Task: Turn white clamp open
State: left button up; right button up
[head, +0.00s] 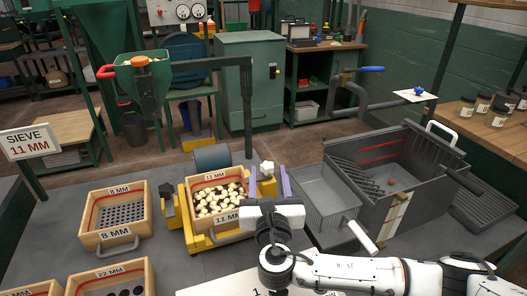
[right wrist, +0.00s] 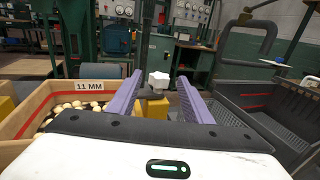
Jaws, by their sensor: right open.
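The white clamp (head: 267,168) is a star-shaped knob on a yellow mount at the right side of the yellow sieve shaker (head: 190,238). In the right wrist view, the white clamp (right wrist: 158,79) shows ahead, between the two purple fingers. My right gripper (head: 268,178) is open, with one finger on each side of the clamp. The gap on both sides appears clear, and I see no contact. The 11 MM sieve tray (head: 246,222), filled with pale pieces, sits in the shaker. My left gripper is not in view.
An 8 MM tray (head: 82,220) stands to the left, with a 22 MM tray (head: 150,277) in front. A grey basket (head: 322,196) and a larger grey bin (head: 420,150) stand close on the right. A dark green post (head: 248,105) rises behind the shaker.

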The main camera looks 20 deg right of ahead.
aim_at(267, 162)
jog(key=x, duration=0.8)
jog(key=c, duration=1.1)
